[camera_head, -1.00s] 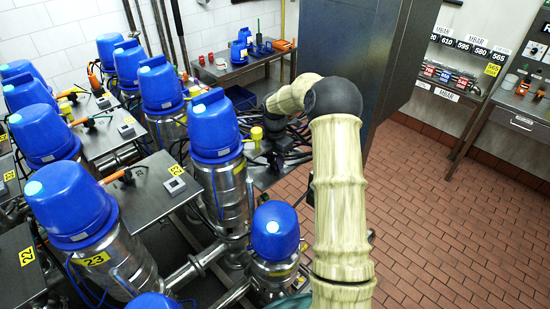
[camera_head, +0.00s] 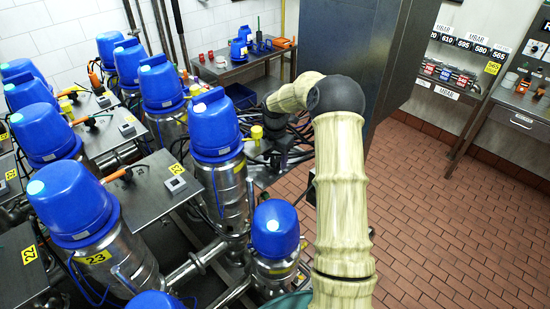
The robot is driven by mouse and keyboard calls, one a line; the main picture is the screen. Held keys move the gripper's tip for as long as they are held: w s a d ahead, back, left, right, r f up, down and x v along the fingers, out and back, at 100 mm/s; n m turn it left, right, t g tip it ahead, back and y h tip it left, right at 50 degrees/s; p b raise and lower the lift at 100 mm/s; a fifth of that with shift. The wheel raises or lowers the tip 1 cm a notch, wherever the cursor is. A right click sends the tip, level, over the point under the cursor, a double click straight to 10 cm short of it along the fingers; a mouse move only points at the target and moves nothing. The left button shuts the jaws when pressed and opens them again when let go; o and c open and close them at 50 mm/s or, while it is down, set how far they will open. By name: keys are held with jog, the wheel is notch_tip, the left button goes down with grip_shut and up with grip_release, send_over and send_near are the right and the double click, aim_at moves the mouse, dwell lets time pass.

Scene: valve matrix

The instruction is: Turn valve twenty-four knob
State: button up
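Several steel valves with blue caps stand at the left and middle. One with a yellow tag 23 (camera_head: 97,257) is at the lower left. Steel plates between them carry orange-handled knobs; the nearest knob (camera_head: 118,175) lies beside a small square grey fitting (camera_head: 175,184) and a yellow tag (camera_head: 177,168) too small to read surely. I cannot tell which knob belongs to valve twenty-four. My pale arm rises at the centre and bends left at its dark elbow. Its far end goes down among dark parts and cables near a yellow-capped part; I cannot make out the fingers there.
A small blue-capped valve (camera_head: 275,238) stands close left of my arm. A tall grey cabinet (camera_head: 340,45) is behind the arm. A bench (camera_head: 240,68) with blue and red items is at the back. The brick-tiled floor (camera_head: 450,220) on the right is clear.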

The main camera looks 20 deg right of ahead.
aim_at(275, 160)
notch_tip(275, 160, up, 17)
jog(key=b, duration=0.4)
jog(key=shift+r, duration=0.2)
jog(key=shift+a+f, duration=0.1)
dwell(0.5)
